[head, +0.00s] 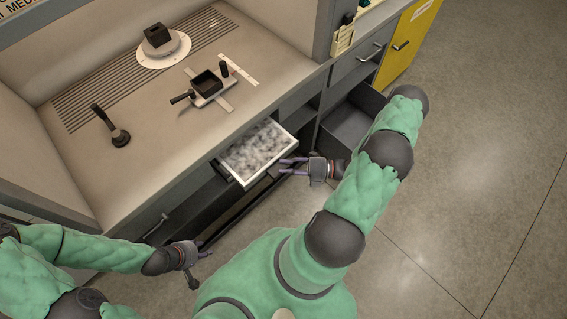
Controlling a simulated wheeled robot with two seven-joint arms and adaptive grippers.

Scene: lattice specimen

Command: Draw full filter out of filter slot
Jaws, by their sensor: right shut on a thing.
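The full filter (257,148), a pale-framed panel with mottled grey-white fill, sticks out from under the front edge of the worktop. Much of its top face shows. The filter slot is under that edge, and its mouth is mostly hidden by the filter and worktop. My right gripper (286,167) is at the filter's outer front edge, with its purple fingers shut on it there. My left gripper (193,277) is low at the left, in front of the cabinet and apart from the filter. Its fingers are too small and dark to read.
On the worktop (150,95) stand a dark box on a round white base (164,50), a black pan-like fixture (207,84) and a black handle (117,134). An open grey drawer (347,124) is right of the filter, near my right arm. Floor (470,170) is clear at right.

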